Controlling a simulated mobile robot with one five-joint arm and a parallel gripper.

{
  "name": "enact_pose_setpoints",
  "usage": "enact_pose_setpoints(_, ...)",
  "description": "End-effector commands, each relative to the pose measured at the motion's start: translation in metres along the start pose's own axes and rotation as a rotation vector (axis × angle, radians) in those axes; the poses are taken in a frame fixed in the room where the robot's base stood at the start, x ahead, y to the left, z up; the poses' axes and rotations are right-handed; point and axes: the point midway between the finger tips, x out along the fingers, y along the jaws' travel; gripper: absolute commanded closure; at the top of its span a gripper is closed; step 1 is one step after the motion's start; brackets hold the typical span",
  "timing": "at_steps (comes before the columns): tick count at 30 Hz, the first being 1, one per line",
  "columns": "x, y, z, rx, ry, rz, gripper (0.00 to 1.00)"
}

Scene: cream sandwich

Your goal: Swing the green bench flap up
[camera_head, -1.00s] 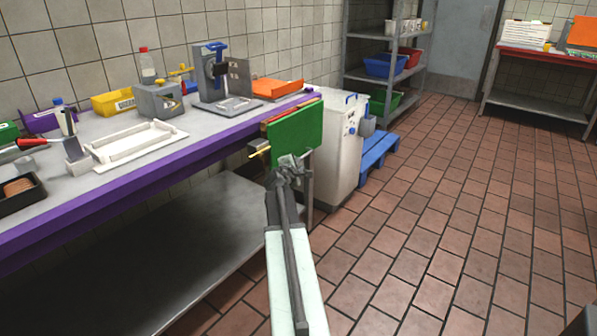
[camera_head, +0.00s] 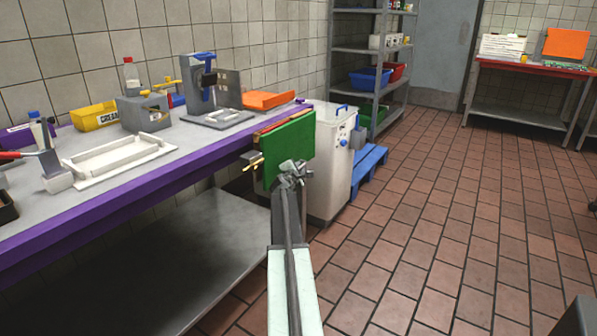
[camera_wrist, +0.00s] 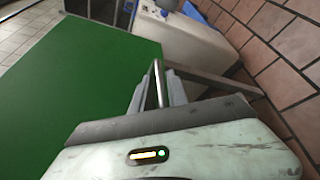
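The green bench flap (camera_head: 289,140) hangs down, roughly upright, at the far end of the purple-edged bench (camera_head: 120,178). It fills much of the left of the wrist view (camera_wrist: 70,85). My gripper (camera_head: 292,172) is in front of the flap's lower right part in the head view. In the wrist view my gripper's fingers (camera_wrist: 158,92) stand apart beside the flap's right edge. A thin metal bar (camera_wrist: 157,80) shows between them; I cannot tell whether they touch it. A brass-coloured fitting (camera_head: 253,162) sits at the flap's left side.
A white machine (camera_head: 328,165) stands just beyond the flap, with a blue pallet (camera_head: 368,165) beside it. A white tray (camera_head: 118,158), a yellow bin (camera_head: 97,115) and an orange tray (camera_head: 268,100) are on the bench. The tiled floor (camera_head: 430,230) to the right is clear.

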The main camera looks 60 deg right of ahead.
Motion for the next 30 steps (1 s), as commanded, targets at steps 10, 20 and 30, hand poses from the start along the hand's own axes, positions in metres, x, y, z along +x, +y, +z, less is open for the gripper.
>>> enact_pose_setpoints(10,0.0042,0.0002,-0.0002,0.0,0.001,0.0,1.0)
enact_pose_setpoints(20,0.0038,0.0002,-0.0008,0.0,0.001,0.0,1.0)
enact_pose_setpoints(30,0.0033,0.0002,-0.0015,-0.001,0.001,-0.001,1.0)
